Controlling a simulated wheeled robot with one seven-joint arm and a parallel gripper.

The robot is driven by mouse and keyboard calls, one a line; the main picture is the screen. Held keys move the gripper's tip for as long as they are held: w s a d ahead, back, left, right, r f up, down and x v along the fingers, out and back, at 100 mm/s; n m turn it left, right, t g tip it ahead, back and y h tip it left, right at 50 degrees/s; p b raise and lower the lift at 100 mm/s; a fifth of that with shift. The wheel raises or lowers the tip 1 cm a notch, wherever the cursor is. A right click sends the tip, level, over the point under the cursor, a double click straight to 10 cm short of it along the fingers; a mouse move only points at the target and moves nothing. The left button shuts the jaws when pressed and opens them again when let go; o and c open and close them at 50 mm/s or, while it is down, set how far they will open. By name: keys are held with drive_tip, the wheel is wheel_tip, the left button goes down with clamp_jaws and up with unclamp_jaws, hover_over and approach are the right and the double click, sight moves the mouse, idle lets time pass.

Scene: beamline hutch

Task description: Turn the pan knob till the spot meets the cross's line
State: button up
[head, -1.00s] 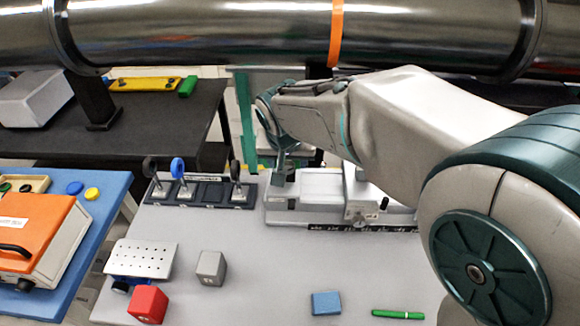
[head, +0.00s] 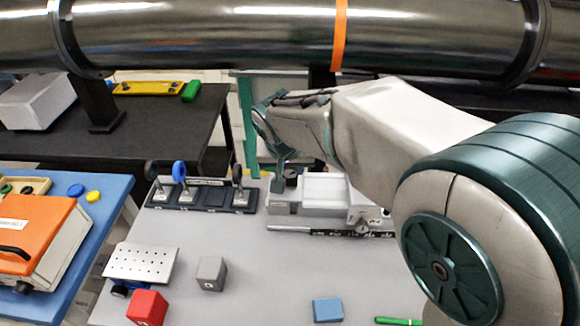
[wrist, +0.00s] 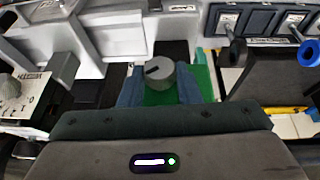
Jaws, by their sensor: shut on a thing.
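A grey round knob (wrist: 160,73) with a dark line on its top shows in the wrist view. My gripper (wrist: 159,90) has its two blue-grey fingers closed on either side of this knob. In the head view my gripper (head: 280,180) points down at the left end of the white stage (head: 320,187), and the knob is mostly hidden by it. A white panel (wrist: 22,98) with print and dark marks stands at the left of the wrist view; its marks are too small to read. I cannot make out the spot or the cross's line.
A dark rack (head: 213,196) with ringed holders stands left of the stage. A perforated plate (head: 140,262), red block (head: 147,307), grey block (head: 212,272), blue block (head: 327,309) and green pen (head: 398,321) lie on the bench. A large pipe (head: 220,35) crosses above.

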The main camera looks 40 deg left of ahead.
drive_tip(key=shift+s+a+f+t+h+b, duration=0.1)
drive_tip(key=shift+a+f+t+h+b, duration=0.1)
drive_tip(key=shift+t+h+b, duration=0.3)
drive_tip(key=shift+r+n+t+h, duration=0.1)
drive_tip(key=shift+n+t+h, duration=0.2)
drive_tip(key=shift+h, duration=0.4)
drive_tip(key=o, duration=1)
drive_tip(key=shift+r, duration=0.1)
drive_tip(key=p+v, duration=0.5)
drive_tip(key=v, duration=0.8)
drive_tip(key=shift+s+r+p, duration=0.25)
drive_tip(key=shift+r+p, duration=0.05)
drive_tip(key=shift+p, duration=0.05)
